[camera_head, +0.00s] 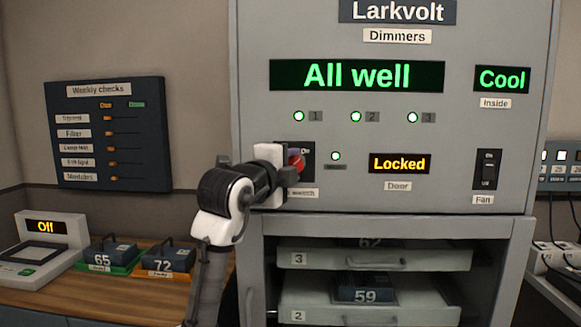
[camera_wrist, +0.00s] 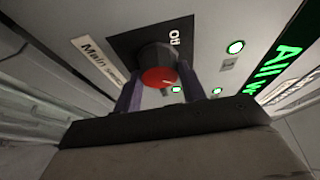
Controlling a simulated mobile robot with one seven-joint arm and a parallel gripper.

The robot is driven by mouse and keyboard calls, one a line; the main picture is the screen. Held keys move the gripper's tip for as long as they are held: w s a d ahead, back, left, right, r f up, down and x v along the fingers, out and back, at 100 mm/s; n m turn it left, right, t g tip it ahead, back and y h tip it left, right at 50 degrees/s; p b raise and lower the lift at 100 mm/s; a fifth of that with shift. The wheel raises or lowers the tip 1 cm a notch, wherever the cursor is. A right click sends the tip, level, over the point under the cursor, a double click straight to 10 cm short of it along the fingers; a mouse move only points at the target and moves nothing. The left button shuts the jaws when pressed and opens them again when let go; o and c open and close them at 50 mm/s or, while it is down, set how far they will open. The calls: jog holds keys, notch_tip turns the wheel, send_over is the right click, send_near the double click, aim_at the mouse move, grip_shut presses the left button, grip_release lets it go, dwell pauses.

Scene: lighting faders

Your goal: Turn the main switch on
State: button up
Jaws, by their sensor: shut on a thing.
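The main switch is a red-faced rotary knob (camera_wrist: 158,77) on a dark plate (camera_wrist: 123,43) with an "On" mark. In the wrist view my gripper (camera_wrist: 165,90) has its two purple fingers on either side of the knob, shut on it. The label beside the plate reads "Main" and a partly unclear second word. In the head view the knob (camera_head: 297,162) shows as a bit of red behind my gripper (camera_head: 290,165), which hides most of the plate. The knob's pointer position is hard to tell.
The cabinet display (camera_head: 357,76) reads "All well", with green lamps 1, 2 and 3 below it. A door sign (camera_head: 400,163) reads "Locked", and a fan switch (camera_head: 487,169) is to the right. Numbered modules (camera_head: 168,262) stand on the bench at left. Open drawers (camera_head: 375,258) lie below.

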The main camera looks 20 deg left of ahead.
dwell(0.4)
jog(key=o, duration=1)
jog(key=shift+c, duration=0.2)
jog(key=s+a+b, duration=0.1)
jog(key=s+b, duration=0.2)
jog(key=s, duration=1)
jog(key=shift+s+a+b, duration=0.25)
jog(key=shift+s+b, duration=0.1)
jog(key=shift+s, duration=0.05)
jog(key=shift+r, duration=0.1)
